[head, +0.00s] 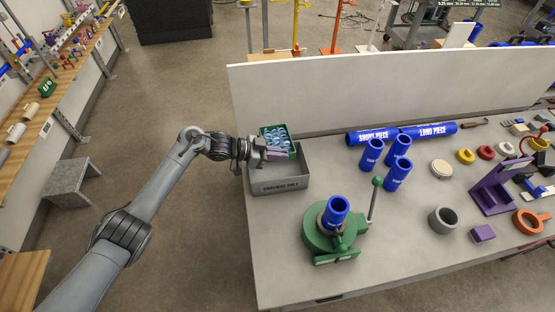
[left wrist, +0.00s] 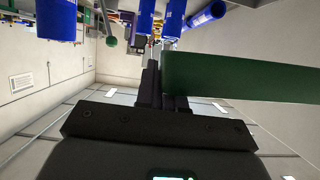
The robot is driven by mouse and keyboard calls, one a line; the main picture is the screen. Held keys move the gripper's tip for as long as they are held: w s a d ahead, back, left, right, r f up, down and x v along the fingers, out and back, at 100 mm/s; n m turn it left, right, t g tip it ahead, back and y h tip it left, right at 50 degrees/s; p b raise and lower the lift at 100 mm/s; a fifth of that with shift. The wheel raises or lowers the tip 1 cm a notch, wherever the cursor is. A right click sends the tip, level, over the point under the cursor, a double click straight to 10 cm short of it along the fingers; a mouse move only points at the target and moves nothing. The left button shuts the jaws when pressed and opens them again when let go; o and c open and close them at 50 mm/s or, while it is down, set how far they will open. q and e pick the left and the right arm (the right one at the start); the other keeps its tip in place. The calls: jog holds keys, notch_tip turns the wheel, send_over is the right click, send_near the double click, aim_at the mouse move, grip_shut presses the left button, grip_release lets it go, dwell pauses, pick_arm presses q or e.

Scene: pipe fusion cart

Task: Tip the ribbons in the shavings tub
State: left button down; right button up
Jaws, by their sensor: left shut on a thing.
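The grey shavings tub (head: 280,187), lettered on its front, stands at the left end of the bench. My left gripper (head: 262,153) is shut on a green tray (head: 292,152) and holds it over the tub's back left part. Pale blue curled ribbons (head: 275,137) lie in the tray. A purple patch shows at the tray's near side, by the fingers. In the left wrist view the green tray (left wrist: 240,77) extends right from my fingers (left wrist: 155,88); its contents are hidden there. My right gripper is not in view.
A green fixture (head: 325,240) with a blue pipe piece (head: 336,210) and upright lever stands right of the tub. Several blue pipes stand or lie farther back. A white panel (head: 400,88) runs along the bench's back. The bench front left is clear.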

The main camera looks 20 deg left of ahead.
pick_arm(q)
jog(key=shift+w+a+r, duration=0.1)
jog(key=shift+w, duration=0.3)
jog(key=shift+s+f+m+t+y+b, duration=0.15)
jog(key=shift+f+m+t+b, duration=0.15)
jog(key=shift+f+m+b, duration=0.25)
jog(key=shift+s+f+m+t+y+b, duration=0.15)
jog(key=shift+f+m+t+b, duration=0.15)
jog(key=shift+f+m, duration=0.25)
jog(key=f+m+t+b, duration=0.1)
jog(key=b, duration=0.2)
jog(key=shift+f+m, duration=0.35)
jog(key=shift+m, duration=0.05)
jog(key=f+m+t+b, duration=0.1)
jog(key=m+b, duration=0.1)
jog(key=b, duration=0.3)
jog(key=w+f+m+t+b, duration=0.1)
jog(key=m+b, duration=0.1)
jog(key=b, duration=0.4)
jog(key=w+a+f+m+t+b, duration=0.1)
jog(key=f+m+t+b, duration=0.1)
jog(key=b, duration=0.4)
jog(key=shift+w+m, duration=0.1)
jog(key=shift+m, duration=0.5)
jog(key=shift+r, duration=0.1)
